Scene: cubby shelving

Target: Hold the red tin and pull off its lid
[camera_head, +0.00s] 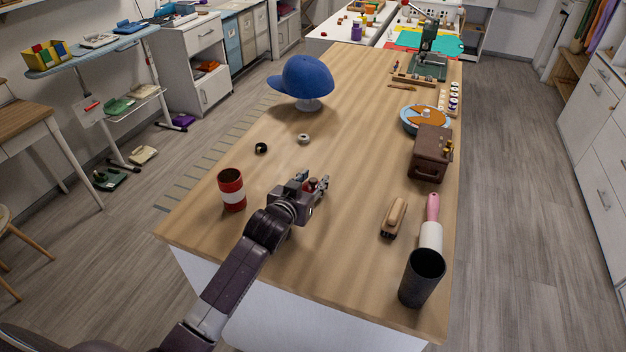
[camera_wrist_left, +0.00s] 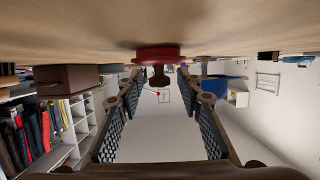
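The red tin (camera_head: 232,190) with a white band stands upright on the table, left of my left gripper (camera_head: 313,181). Its top looks dark, as if open. A red lid (camera_wrist_left: 158,52) with a dark knob (camera_wrist_left: 159,76) appears flat against the tabletop in the left wrist view, where the picture is upside down. It also shows as a small red shape between the fingers in the head view (camera_head: 311,185). My left gripper is open, its fingers spread either side of the knob with gaps visible. My right gripper is not in view.
A black ring (camera_head: 261,148) and a grey ring (camera_head: 303,139) lie behind the tin. A blue cap (camera_head: 303,77) stands further back. A brush (camera_head: 393,218), a black cup (camera_head: 421,278), a lint roller (camera_head: 432,222) and a brown box (camera_head: 430,155) are on the right.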

